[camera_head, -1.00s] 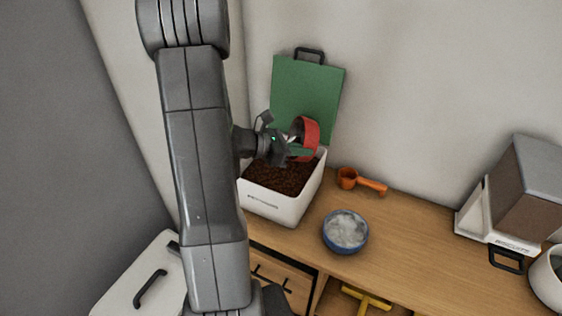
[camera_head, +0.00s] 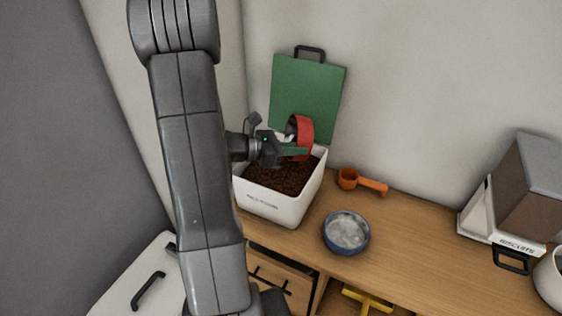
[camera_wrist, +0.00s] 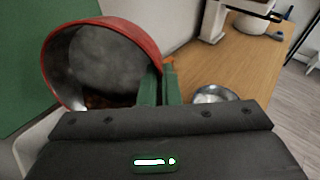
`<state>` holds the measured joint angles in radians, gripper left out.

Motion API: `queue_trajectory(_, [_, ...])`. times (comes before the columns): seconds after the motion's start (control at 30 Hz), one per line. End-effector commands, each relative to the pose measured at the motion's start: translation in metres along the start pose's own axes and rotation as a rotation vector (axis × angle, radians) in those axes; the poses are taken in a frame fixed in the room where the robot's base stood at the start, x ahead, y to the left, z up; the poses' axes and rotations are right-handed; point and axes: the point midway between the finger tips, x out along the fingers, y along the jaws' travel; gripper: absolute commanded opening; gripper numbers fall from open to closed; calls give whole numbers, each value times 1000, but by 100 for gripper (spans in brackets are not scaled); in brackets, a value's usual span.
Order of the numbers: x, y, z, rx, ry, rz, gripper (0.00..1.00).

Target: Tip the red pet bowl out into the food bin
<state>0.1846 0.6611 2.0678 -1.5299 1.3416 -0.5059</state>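The red pet bowl (camera_head: 304,135) is tipped on its side above the food bin (camera_head: 275,206). The bin is white, open, and filled with brown kibble (camera_head: 287,178); its green lid (camera_head: 307,95) stands up behind. My gripper (camera_head: 296,151) is shut on the bowl's rim and holds it over the bin. In the wrist view the red bowl (camera_wrist: 105,62) shows its grey metal inside, with a little brown at the lower edge that could be kibble in the bowl or the bin beyond. The green fingers (camera_wrist: 158,90) are close together at its wall.
A blue bowl (camera_head: 346,232) with clear or whitish contents stands right of the bin. An orange scoop (camera_head: 362,182) lies behind it. A biscuit dispenser (camera_head: 515,195) stands at the right. The wooden counter (camera_head: 420,232) between them is clear.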

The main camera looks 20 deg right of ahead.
Motion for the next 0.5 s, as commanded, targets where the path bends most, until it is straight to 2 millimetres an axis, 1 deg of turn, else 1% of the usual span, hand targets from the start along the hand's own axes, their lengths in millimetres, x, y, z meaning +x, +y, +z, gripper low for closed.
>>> queue_trajectory(0.5, [-7,1,-1,-5,-57,-6,0])
